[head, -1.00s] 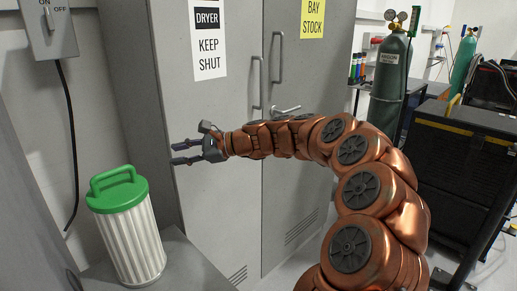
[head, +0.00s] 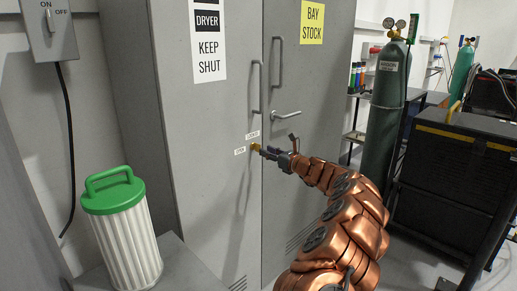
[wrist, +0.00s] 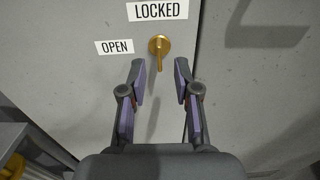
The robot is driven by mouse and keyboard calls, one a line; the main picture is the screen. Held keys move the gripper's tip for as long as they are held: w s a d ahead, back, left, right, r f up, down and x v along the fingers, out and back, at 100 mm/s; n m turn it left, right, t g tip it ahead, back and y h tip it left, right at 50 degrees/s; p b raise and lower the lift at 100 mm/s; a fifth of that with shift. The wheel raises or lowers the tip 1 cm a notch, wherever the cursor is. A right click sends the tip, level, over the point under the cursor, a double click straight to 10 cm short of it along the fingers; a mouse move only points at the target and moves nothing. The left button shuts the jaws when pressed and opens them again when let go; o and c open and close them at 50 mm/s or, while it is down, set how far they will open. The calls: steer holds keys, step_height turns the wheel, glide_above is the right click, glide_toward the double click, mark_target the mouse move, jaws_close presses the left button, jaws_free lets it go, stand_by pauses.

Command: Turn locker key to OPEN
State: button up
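The brass locker key (wrist: 158,50) sits in a round brass plate on the grey locker door, its handle pointing down in the wrist view. In the head view the brass key (head: 255,147) is partly hidden by my fingertips. A LOCKED label (wrist: 158,11) is above it and an OPEN label (wrist: 114,47) is to its left. My gripper (wrist: 158,75) is open, its two fingers on either side below the key, with a gap between them. In the head view my gripper (head: 268,153) is close to the key; I cannot tell whether it touches.
The grey locker doors (head: 225,110) carry a long handle (head: 278,65) and a lever handle (head: 285,114). A white ribbed canister with a green lid (head: 125,235) stands on a grey ledge at lower left. A green gas cylinder (head: 390,110) and a black cabinet (head: 450,180) stand at right.

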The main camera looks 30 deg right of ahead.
mark_target(258, 147)
steer(key=shift+p+x, duration=0.3)
steer(key=shift+x, duration=2.45)
steer(key=shift+r, duration=0.1)
jaws_close()
